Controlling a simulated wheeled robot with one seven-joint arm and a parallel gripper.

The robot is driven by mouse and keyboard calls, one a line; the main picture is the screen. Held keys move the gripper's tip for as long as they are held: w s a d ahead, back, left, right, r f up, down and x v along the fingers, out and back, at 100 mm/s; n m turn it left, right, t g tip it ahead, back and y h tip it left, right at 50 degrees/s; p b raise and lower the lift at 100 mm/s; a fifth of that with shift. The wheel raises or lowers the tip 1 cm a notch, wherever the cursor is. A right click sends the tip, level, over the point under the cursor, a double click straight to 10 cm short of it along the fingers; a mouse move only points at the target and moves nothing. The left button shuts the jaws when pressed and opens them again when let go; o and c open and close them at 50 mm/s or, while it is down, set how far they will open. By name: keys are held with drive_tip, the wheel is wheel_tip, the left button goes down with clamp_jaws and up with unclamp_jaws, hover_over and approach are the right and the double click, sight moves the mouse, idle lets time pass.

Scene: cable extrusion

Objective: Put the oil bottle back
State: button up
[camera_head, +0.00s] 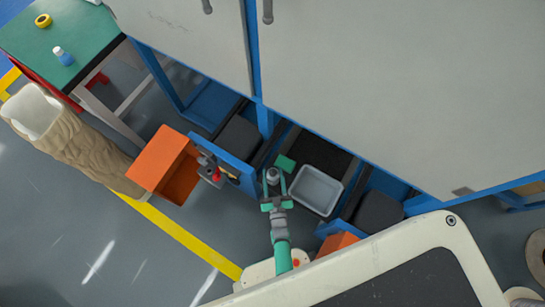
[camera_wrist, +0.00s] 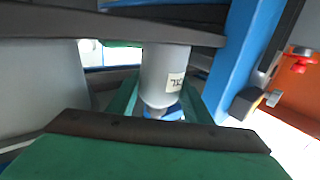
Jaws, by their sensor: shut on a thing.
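The oil bottle (camera_wrist: 165,70) is a light grey cylinder with a small printed label and a blue end. In the wrist view it stands between the two green fingers of my gripper (camera_wrist: 160,98), which is shut on it. In the head view my green gripper (camera_head: 273,178) is in front of the open cabinet bay, with the grey top of the bottle (camera_head: 273,174) between its fingers. The lower part of the bottle is hidden there.
A grey tray (camera_head: 316,190) lies right of my gripper, and a small green block (camera_head: 285,163) is just beyond. A blue panel with tools (camera_head: 228,172) and an orange box (camera_head: 164,163) are left. A green table (camera_head: 85,35) holds a blue-and-white bottle (camera_head: 64,56) and yellow tape (camera_head: 43,20).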

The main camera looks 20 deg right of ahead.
drive_tip(key=o, duration=1)
drive_tip(key=shift+s, duration=0.1)
drive_tip(key=shift+s, duration=0.2)
drive_tip(key=v, duration=1.2)
drive_tip(key=s+a+r+n+y, duration=0.1)
drive_tip(key=s+a+r, duration=0.1)
drive_tip(key=r, duration=1)
drive_tip(key=s+a+r+n+g+y, duration=0.1)
drive_tip(key=s+a+r+y, duration=0.1)
drive_tip(key=r, duration=1)
drive_tip(key=s+a+r+g+y, duration=0.1)
drive_tip(key=s+a+r, duration=0.3)
drive_tip(key=r, duration=0.8)
drive_tip(key=shift+s+a+r+n, duration=0.1)
drive_tip(key=shift+a+n, duration=0.1)
drive_tip(key=shift+a, duration=0.25)
drive_tip(key=shift+s+a+r+n, duration=0.1)
drive_tip(key=shift+a+n, duration=0.1)
drive_tip(key=shift+a, duration=0.3)
